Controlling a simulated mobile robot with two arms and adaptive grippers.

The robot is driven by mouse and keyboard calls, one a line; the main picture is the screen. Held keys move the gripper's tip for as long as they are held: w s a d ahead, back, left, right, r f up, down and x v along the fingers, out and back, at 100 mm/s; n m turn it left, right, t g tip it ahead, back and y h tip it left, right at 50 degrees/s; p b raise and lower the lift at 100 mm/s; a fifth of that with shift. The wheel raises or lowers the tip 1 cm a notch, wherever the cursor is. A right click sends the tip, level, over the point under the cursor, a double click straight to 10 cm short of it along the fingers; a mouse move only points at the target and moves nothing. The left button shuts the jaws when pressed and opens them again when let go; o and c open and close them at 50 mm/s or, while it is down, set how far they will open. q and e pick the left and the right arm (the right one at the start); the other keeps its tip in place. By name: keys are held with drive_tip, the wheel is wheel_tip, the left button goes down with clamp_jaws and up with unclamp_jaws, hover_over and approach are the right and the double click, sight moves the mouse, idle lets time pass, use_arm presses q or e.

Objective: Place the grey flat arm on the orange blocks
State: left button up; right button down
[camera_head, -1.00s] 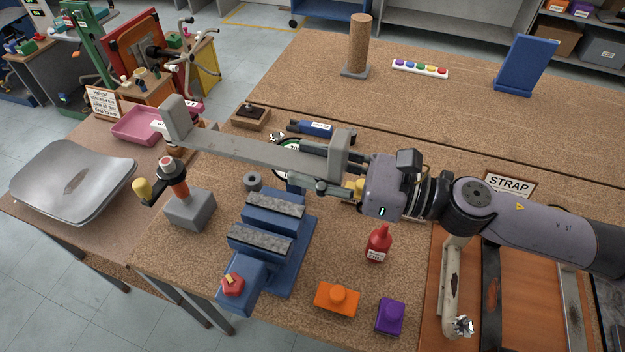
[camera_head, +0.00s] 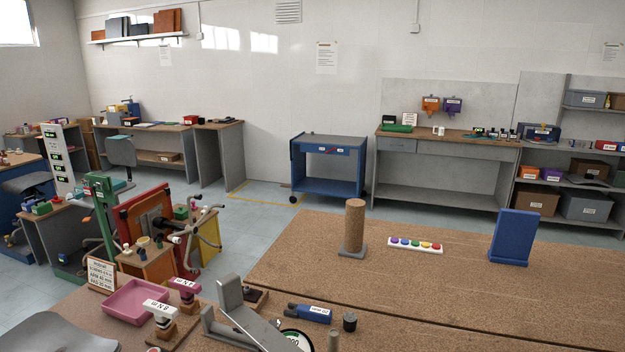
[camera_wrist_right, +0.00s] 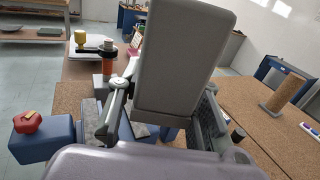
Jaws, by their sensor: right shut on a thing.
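The grey flat arm (camera_head: 256,325) shows at the bottom of the head view, its upright end to the right of the pink tray. In the right wrist view, a broad grey end of it (camera_wrist_right: 186,50) fills the middle. My right gripper (camera_wrist_right: 163,112) has its fingers on both sides of that end and is shut on it. The arm is held above the workbench. Two orange blocks (camera_head: 430,104) hang on the grey back panel beside purple ones. The orange block seen earlier on the bench is outside the head view now. My left gripper is not in view.
A pink tray (camera_head: 138,301), a cork post (camera_head: 354,226), a paint strip (camera_head: 415,246) and a blue stand (camera_head: 513,238) are on the benches. A blue cart (camera_head: 329,165) stands behind. A blue vise (camera_wrist_right: 45,138) shows in the wrist view. The right bench is largely clear.

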drive_tip(key=s+d+f+m+t+h, duration=0.2)
drive_tip(key=d+f+m+t+h, duration=0.1)
drive_tip(key=d+h, duration=0.3)
drive_tip(key=s+d+f+m+t+h, duration=0.2)
drive_tip(key=d+f+m+h, duration=0.3)
drive_tip(key=d, duration=0.6)
drive_tip(key=shift+d+f+m+t+h, duration=0.25)
drive_tip(key=shift+f+m+t+h, duration=0.15)
drive_tip(key=shift+m+h, duration=0.5)
drive_tip(key=shift+s, duration=0.1)
